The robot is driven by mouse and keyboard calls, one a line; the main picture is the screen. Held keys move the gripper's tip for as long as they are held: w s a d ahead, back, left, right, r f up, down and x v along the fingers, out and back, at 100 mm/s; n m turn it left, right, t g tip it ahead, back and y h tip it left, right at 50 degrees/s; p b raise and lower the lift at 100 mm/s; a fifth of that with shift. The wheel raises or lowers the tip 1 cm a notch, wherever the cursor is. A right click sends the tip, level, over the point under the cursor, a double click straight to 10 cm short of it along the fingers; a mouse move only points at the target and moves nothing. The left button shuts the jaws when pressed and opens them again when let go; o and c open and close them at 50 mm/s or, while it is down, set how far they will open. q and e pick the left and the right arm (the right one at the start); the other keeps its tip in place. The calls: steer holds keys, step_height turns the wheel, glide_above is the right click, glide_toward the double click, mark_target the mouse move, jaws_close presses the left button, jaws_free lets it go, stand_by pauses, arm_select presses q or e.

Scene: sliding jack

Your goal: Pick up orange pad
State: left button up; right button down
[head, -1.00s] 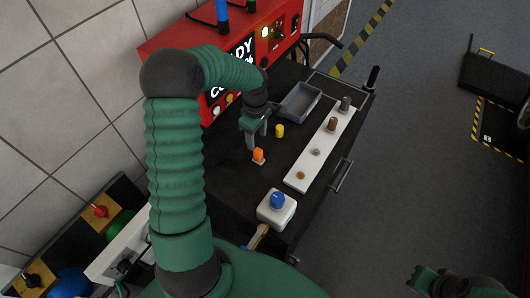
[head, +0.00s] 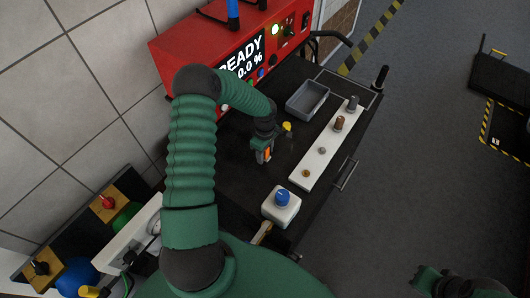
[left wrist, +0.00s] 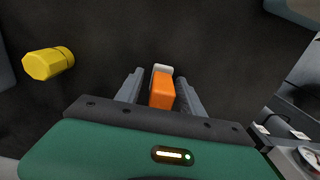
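The orange pad (left wrist: 162,93) is a small orange block with a white end. In the left wrist view it lies between the two fingers of my left gripper (left wrist: 160,92), with a narrow gap visible on its left side. In the head view the orange pad (head: 267,152) shows at the fingertips of my left gripper (head: 264,155), low over the black cart top. The left fingers are apart around the pad; firm contact on both sides is not clear. My right gripper (head: 460,285) is at the bottom right edge, far from the pad, and its fingers are not clear.
A yellow knob (left wrist: 48,64) stands close to the left gripper. A white strip (head: 320,155) with several small parts, a grey tray (head: 308,98) and a white box with a blue knob (head: 282,205) are on the cart. The red machine (head: 205,60) stands behind.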

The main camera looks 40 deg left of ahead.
arm_select(q)
jaws_close()
steer(key=shift+a+r, duration=0.1)
steer(key=shift+r, duration=0.45)
step_height(320, 180, up, 2)
steer(key=shift+r+b, duration=0.15)
steer(key=shift+b, duration=0.25)
steer(key=s+d, duration=0.2)
steer(key=s, duration=0.2)
steer(key=s+d+r+b, duration=0.1)
steer(key=s+d, duration=0.2)
steer(key=s, duration=0.2)
steer(key=s+d+b, duration=0.1)
steer(key=s+d, duration=0.1)
steer(key=s, duration=0.3)
steer(key=shift+s+d+r, duration=0.2)
steer(key=shift+r, duration=0.15)
